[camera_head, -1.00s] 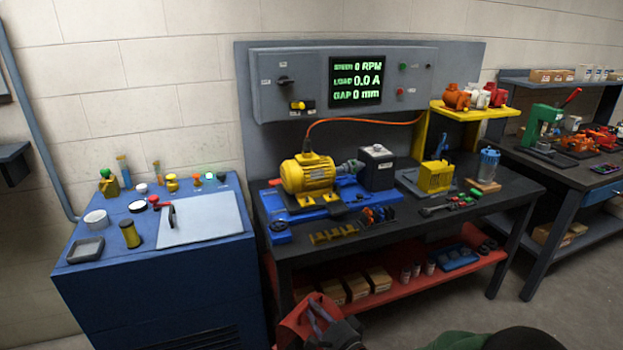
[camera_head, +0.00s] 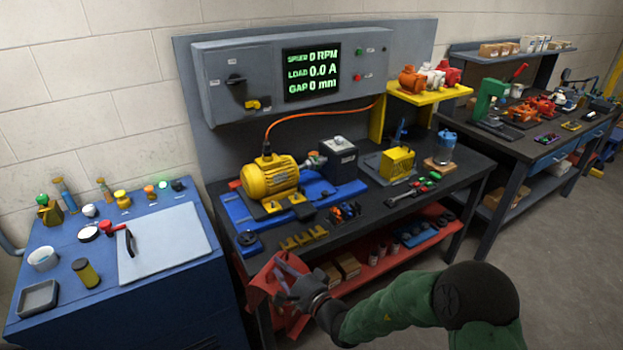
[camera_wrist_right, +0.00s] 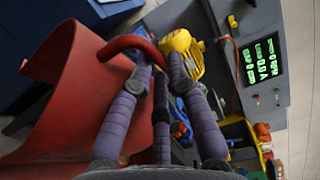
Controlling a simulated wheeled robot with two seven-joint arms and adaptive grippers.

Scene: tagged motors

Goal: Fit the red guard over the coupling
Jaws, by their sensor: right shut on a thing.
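The red guard (camera_head: 262,292) is a curved red shell with a hooked red handle; it hangs in front of the bench's left front corner. In the right wrist view the guard (camera_wrist_right: 62,85) fills the left side. My right gripper (camera_head: 283,272) is shut on the guard's handle, with its purple-grey fingers around it in the wrist view (camera_wrist_right: 157,68). The coupling (camera_head: 316,161) sits on the bench between the yellow motor (camera_head: 268,178) and the dark box (camera_head: 340,160), uncovered. The guard is apart from it, lower and nearer. My left gripper is not in view.
The motor stands on a blue base (camera_head: 240,212) on the dark bench (camera_head: 365,215). An orange cable (camera_head: 320,120) arches over the motor. Small tools and yellow brackets (camera_head: 303,238) lie along the front edge. A blue cabinet (camera_head: 150,285) stands at left.

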